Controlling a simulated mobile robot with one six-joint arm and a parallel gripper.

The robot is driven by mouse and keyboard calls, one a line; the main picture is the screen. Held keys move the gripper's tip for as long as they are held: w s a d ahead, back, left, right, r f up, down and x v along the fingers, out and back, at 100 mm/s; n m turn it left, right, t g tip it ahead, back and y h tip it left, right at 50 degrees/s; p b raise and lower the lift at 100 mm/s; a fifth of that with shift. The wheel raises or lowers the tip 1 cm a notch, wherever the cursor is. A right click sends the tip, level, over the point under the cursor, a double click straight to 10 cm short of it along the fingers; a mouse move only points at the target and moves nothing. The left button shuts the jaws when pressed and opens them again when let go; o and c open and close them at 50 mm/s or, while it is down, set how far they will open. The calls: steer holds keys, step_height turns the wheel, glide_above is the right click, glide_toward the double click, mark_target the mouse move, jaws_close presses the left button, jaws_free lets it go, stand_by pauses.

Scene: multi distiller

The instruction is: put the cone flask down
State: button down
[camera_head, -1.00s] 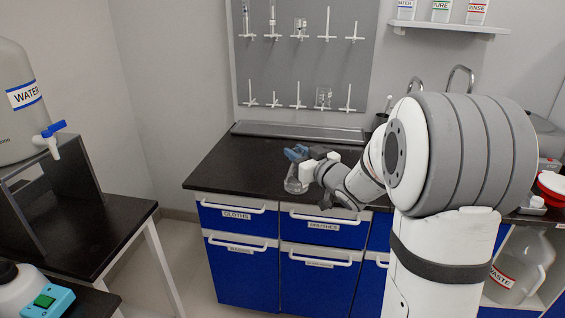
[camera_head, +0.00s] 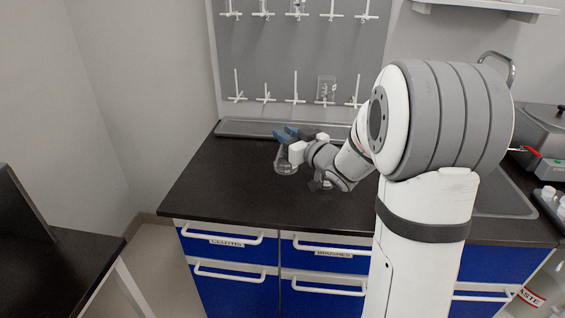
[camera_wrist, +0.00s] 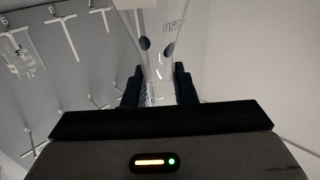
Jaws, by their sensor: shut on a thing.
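A grey tray (camera_head: 250,129) lies along the wall behind the flask, under a pegboard (camera_head: 290,60) with hanging glassware. A sink (camera_head: 500,200) is at the right. The counter left and in front of the flask is clear. Blue drawers (camera_head: 225,285) are below.

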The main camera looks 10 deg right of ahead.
steer(key=shift+f+b, duration=0.3)
steer(key=shift+f, duration=3.1)
steer(key=shift+f, duration=0.1)
steer(key=shift+f, duration=0.15)
steer(key=c, duration=1.2)
jaws_free()
steer(key=shift+o, duration=0.2)
